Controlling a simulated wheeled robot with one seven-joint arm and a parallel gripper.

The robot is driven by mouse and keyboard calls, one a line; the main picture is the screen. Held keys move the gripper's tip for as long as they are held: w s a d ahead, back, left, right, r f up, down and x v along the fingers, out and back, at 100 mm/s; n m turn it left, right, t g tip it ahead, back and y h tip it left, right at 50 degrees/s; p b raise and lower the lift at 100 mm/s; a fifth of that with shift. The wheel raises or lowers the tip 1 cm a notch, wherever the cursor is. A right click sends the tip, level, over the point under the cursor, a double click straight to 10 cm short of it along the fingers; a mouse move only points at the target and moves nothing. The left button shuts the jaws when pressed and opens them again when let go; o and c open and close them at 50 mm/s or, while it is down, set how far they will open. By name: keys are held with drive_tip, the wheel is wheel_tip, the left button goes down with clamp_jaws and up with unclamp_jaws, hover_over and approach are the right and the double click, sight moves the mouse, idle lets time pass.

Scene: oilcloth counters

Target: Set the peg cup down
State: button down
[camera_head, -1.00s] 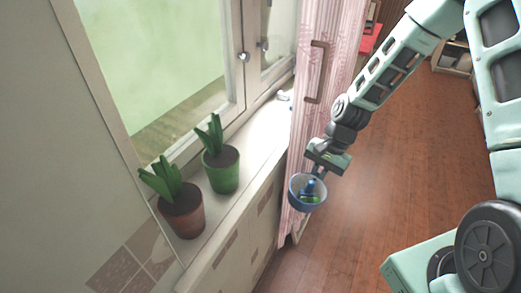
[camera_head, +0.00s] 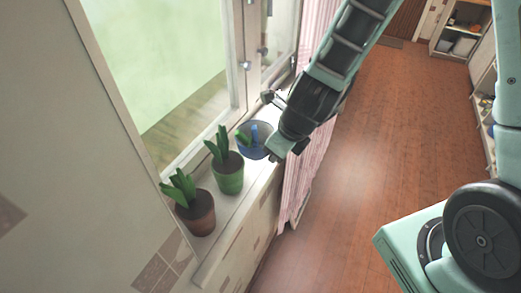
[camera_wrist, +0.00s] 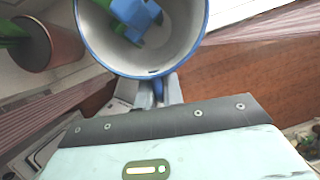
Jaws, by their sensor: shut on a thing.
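The peg cup (camera_head: 256,153) is a round cup with a blue rim and a grey inside, holding blue and green pegs. In the head view it is over the window sill (camera_head: 217,233), just behind the green plant pot. I cannot tell whether its base touches the sill. My gripper (camera_head: 273,150) is at the cup's right side, partly hidden by my wrist. In the wrist view my gripper (camera_wrist: 158,92) is shut on the near wall of the cup (camera_wrist: 140,73), and the blue and green pegs show inside.
A green pot (camera_head: 229,180) with a plant stands close to the cup, and a brown pot (camera_head: 200,215) with a plant stands nearer. The window is along the left. A pink striped panel (camera_head: 305,175) is on the right of the sill; open wooden floor lies beyond.

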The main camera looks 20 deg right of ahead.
sight(270, 130)
drive_tip(key=w+m, duration=0.2)
drive_tip(key=w+f+m+h+b, duration=0.1)
drive_tip(key=w, duration=0.2)
drive_tip(key=w+m+b, duration=0.1)
drive_tip(key=w+m, duration=0.1)
drive_tip(key=shift+w+d+f+m+t, duration=0.2)
drive_tip(key=shift+w+m+t, duration=0.1)
drive_tip(key=shift+w, duration=0.1)
drive_tip(key=shift+m+h, duration=0.4)
drive_tip(key=shift+m, duration=0.5)
drive_tip(key=f+b, duration=0.2)
drive_tip(key=f, duration=0.1)
drive_tip(key=f+b, duration=0.2)
drive_tip(key=f, duration=0.1)
drive_tip(key=w+f+b, duration=0.1)
drive_tip(key=f+b, duration=0.2)
drive_tip(key=f, duration=0.1)
drive_tip(key=shift+d+f, duration=0.1)
drive_tip(key=shift+d, duration=0.2)
drive_tip(key=c, duration=1.9)
unclamp_jaws()
drive_tip(key=shift+f, duration=0.1)
drive_tip(key=shift+c, duration=0.2)
drive_tip(key=o, duration=0.4)
